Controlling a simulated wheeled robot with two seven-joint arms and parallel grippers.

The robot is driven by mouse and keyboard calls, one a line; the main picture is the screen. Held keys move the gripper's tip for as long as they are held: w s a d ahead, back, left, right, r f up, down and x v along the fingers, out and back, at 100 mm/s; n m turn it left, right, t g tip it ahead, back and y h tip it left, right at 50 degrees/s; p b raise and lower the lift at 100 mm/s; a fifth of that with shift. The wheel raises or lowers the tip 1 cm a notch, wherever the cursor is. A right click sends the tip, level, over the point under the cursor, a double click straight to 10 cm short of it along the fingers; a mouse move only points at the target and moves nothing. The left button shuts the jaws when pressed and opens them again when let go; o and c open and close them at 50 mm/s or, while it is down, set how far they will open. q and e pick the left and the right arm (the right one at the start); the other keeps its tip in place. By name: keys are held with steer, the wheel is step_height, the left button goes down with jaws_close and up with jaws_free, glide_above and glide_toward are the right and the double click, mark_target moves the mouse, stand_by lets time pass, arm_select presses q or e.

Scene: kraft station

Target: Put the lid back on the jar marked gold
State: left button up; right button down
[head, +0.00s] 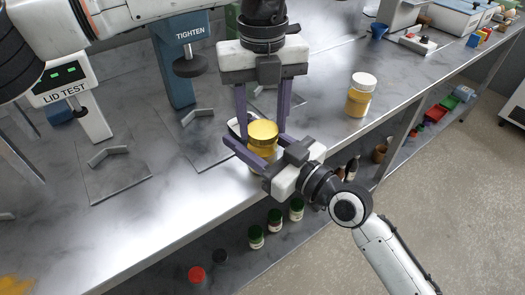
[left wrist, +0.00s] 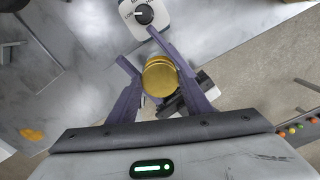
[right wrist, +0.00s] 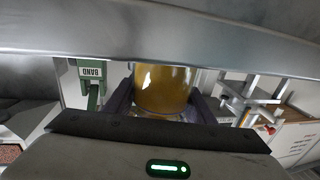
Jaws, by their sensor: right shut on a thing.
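A clear jar with amber-yellow contents (right wrist: 163,90) stands between the purple fingers of my right gripper (head: 258,158), which is shut on it near the bench's front edge. A gold lid (head: 263,131) sits at the top of this jar and also shows in the left wrist view (left wrist: 160,76); I cannot tell how tightly it sits. My left gripper (head: 262,130) points down from above, its fingers on either side of the lid with small gaps, open. No gold marking is readable on the jar.
Another amber jar with a white lid (head: 361,95) stands to the right on the bench. A blue TIGHTEN press (head: 173,70) and a LID TEST stand (head: 91,118) are at left. Several bottles (head: 275,220) sit on the shelf below.

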arm_select(q)
steer(key=m, duration=0.6)
steer(key=shift+m, duration=0.3)
steer(key=m, duration=0.6)
steer(key=shift+m, duration=0.3)
steer(key=m, duration=0.6)
steer(key=shift+m, duration=0.3)
steer(key=m, duration=0.6)
steer(key=shift+m, duration=0.4)
steer(key=o, duration=1.3)
steer(key=shift+c, duration=0.2)
step_height(320, 180, up, 12)
arm_select(e)
steer(key=c, duration=0.7)
jaws_free()
steer(key=shift+c, duration=0.2)
